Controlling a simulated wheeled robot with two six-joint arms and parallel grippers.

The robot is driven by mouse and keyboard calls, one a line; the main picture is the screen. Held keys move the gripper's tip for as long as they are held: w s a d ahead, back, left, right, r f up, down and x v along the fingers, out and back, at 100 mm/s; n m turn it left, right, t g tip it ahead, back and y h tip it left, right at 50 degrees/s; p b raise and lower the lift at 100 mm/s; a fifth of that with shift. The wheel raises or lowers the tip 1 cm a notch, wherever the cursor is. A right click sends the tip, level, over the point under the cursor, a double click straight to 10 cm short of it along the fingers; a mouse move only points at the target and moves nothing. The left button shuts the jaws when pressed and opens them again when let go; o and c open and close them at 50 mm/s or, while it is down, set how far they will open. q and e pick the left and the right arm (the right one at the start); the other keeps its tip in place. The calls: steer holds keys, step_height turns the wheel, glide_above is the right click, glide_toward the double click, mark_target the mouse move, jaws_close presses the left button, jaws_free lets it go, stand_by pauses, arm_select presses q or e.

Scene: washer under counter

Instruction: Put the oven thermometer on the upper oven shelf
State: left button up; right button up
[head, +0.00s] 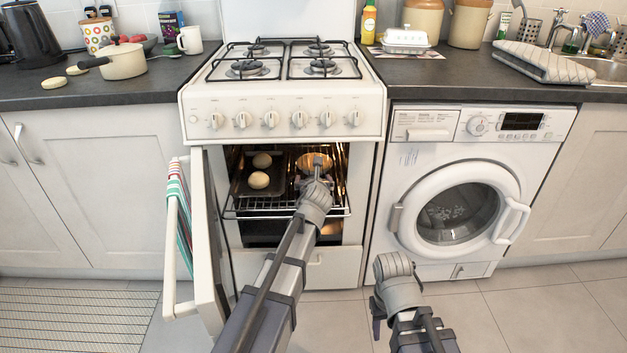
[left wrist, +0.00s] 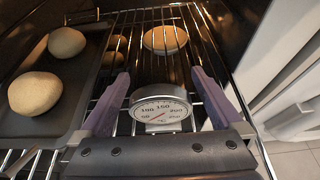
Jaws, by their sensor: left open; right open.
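The oven thermometer (left wrist: 160,112), a round white dial in a metal rim, stands upright on the wire oven shelf (left wrist: 150,18) in the left wrist view. My left gripper (left wrist: 160,78) is open, with one purple finger on each side of the thermometer. I cannot tell whether either finger touches it. In the head view my left arm reaches through the open oven door and its gripper (head: 316,172) is over the right part of the shelf (head: 250,208); the thermometer is not clear there. My right gripper (head: 377,312) is open and empty, in front of the washer.
A dark tray (left wrist: 82,75) with buns sits left of my left gripper on the shelf. A round tan item (left wrist: 165,40) is farther back. The open oven door (head: 209,240), with a striped towel (head: 179,205), stands left of my left arm. The washer (head: 470,205) is right.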

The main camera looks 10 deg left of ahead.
arm_select(q)
steer(key=p+v, duration=0.4)
steer(key=v, duration=0.8)
steer(key=shift+r, duration=0.15)
steer(key=shift+c, duration=0.2)
stand_by(0.5)
